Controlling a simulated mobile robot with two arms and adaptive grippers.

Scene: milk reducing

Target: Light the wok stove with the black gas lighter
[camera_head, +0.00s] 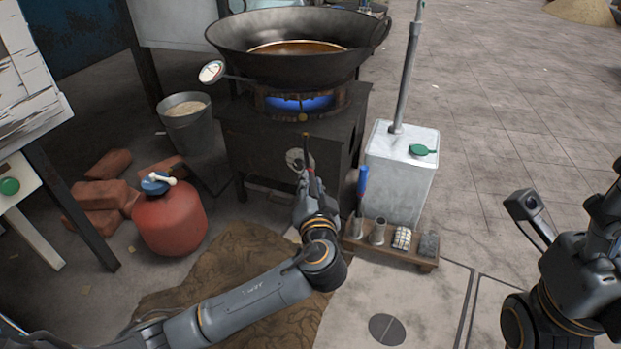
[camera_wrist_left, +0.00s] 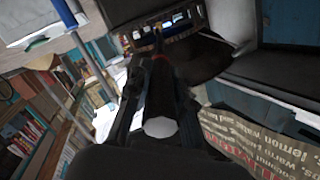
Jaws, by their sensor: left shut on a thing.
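The dark wok stove (camera_head: 262,140) stands at the upper middle of the head view. A blue flame (camera_head: 300,103) burns in its burner under the wok (camera_head: 290,65), which holds brown liquid. My left gripper (camera_head: 308,190) is in front of the stove, below the burner. It is shut on the black gas lighter (camera_head: 310,165), whose thin tip points up towards the burner and shows a red part. In the left wrist view the lighter (camera_wrist_left: 160,50) runs forward between the fingers, with blue flame light beyond it. My right arm is at the right edge; its fingertips are not clearly visible.
A red gas cylinder (camera_head: 170,220) and bricks (camera_head: 103,195) are left of the stove. A metal bucket (camera_head: 186,122) stands beside it. A white canister (camera_head: 399,180) with a pump and a low wooden rack (camera_head: 420,262) are right.

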